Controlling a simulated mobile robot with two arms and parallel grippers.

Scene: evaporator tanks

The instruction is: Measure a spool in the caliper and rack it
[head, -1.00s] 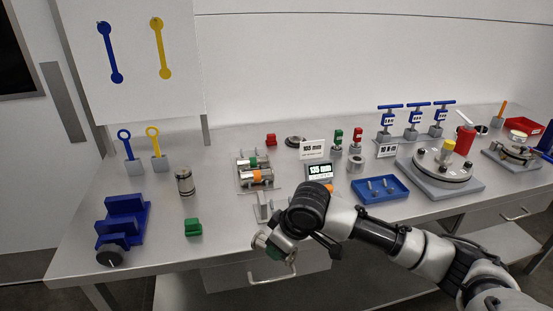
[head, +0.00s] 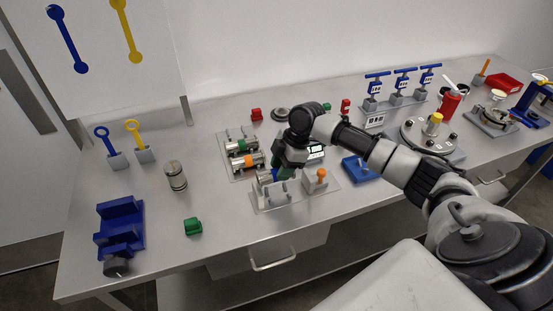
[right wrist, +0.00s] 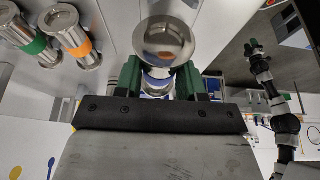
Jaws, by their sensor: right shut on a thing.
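My right gripper (head: 282,172) is shut on a metal spool with a blue band (head: 264,176). In the right wrist view the spool's round end (right wrist: 165,42) stands between the green fingers. The spool is at the rack or caliper; I cannot tell whether it touches either. The rack plate (head: 228,141) holds a green-banded spool (head: 240,147) and an orange-banded spool (head: 248,161). The caliper (head: 272,199) has an orange-topped block (head: 316,180) on its right. Its display (head: 316,152) is partly hidden by my gripper. My left gripper (right wrist: 255,48) shows small in the right wrist view.
The bench is clear between the green block and the caliper.

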